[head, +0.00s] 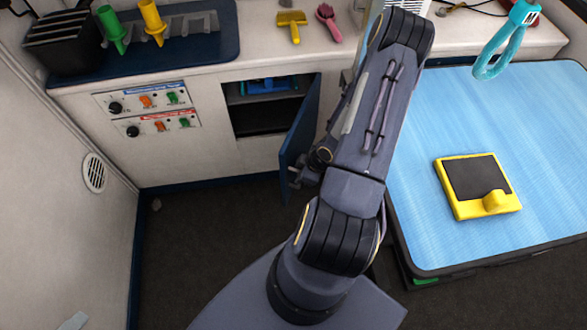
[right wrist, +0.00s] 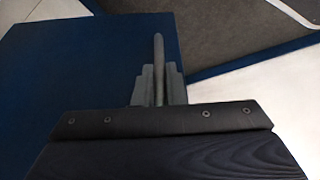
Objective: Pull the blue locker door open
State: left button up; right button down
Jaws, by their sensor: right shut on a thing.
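The blue locker door (head: 303,122) stands part-way open, swung out from the counter front, and its blue face fills the left of the right wrist view (right wrist: 75,65). The locker opening (head: 260,118) shows a dark interior with a shelf. My right gripper (head: 300,177) is at the door's lower outer part, partly hidden by my own arm. In the right wrist view its stepped fingers (right wrist: 158,88) are closed around a thin grey bar, the door handle (right wrist: 158,48). My left gripper is in neither view.
A blue item (head: 268,86) lies on the locker's shelf. A control panel (head: 150,112) is left of the opening. A blue-topped table (head: 415,200) with a yellow-framed pad (head: 480,186) stands on the right. The dark floor (head: 200,225) in front of the locker is clear.

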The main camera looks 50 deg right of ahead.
jog(key=shift+s+d, duration=0.1)
jog(key=shift+d, duration=0.05)
jog(key=c, duration=1.5)
grip_release()
jog(key=shift+r, duration=0.1)
jog(key=p+v, duration=0.5)
jog(key=v, duration=0.2)
jog(key=shift+s+r+p, duration=0.1)
jog(key=shift+r+p, duration=0.2)
jog(key=shift+p, duration=0.1)
